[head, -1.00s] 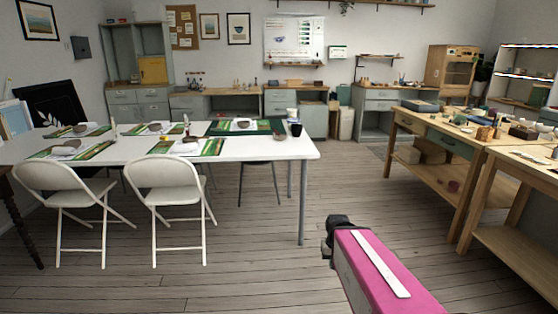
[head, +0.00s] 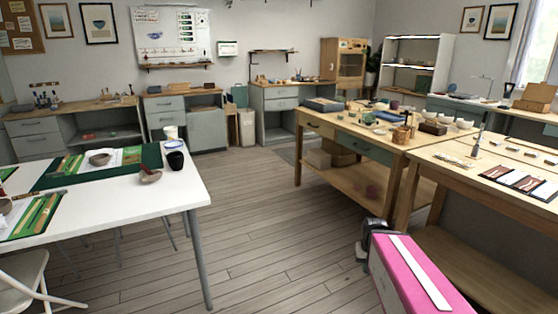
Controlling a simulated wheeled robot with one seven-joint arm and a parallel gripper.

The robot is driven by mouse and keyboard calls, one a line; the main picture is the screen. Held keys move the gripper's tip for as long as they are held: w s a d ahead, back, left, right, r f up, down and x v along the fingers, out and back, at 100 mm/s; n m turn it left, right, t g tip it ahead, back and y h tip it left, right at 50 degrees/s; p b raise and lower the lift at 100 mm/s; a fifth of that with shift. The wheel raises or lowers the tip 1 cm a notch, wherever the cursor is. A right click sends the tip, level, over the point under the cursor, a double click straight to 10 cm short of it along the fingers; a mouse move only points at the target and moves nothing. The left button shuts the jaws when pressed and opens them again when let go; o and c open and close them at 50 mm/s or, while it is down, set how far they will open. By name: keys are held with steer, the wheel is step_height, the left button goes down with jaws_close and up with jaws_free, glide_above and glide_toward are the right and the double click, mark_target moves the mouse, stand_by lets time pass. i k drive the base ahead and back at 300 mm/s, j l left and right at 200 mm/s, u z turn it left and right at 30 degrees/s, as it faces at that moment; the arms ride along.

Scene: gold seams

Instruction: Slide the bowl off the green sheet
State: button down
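A large dark green sheet (head: 70,178) lies on the white table at the left in the head view. A grey-brown bowl (head: 100,159) stands on it, on or beside a paler paper. A second small bowl (head: 150,177) is at the sheet's front right edge; I cannot tell if it rests on the sheet or just off it. My pink arm (head: 412,275) shows at the lower right, far from both bowls. My gripper's fingers are not visible.
A black cup (head: 175,161) and a white cup (head: 170,134) stand near the white table's (head: 130,208) right end. A green placemat (head: 33,217) lies at its left. Wooden workbenches (head: 340,125) with small items stand on the right. Wood floor (head: 270,220) between is clear.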

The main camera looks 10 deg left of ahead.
mark_target(99, 162)
steer(key=i+u, duration=0.2)
steer(key=i, duration=0.3)
steer(key=i+l+u, duration=0.2)
steer(key=i, duration=0.3)
steer(key=i+u, duration=0.2)
steer(key=i, duration=0.3)
steer(key=i+u, duration=0.25)
steer(key=i, duration=0.65)
steer(key=i+u, duration=0.2)
steer(key=i, duration=0.7)
steer(key=i+u, duration=0.1)
steer(key=i, duration=0.8)
steer(key=i+l+u, duration=0.15)
steer(key=i, duration=0.7)
steer(key=i+u, duration=0.4)
steer(key=i+l+u, duration=0.2)
steer(key=u, duration=0.2)
steer(key=i+l+u, duration=0.25)
steer(key=u, duration=0.15)
steer(key=i+l+u, duration=0.4)
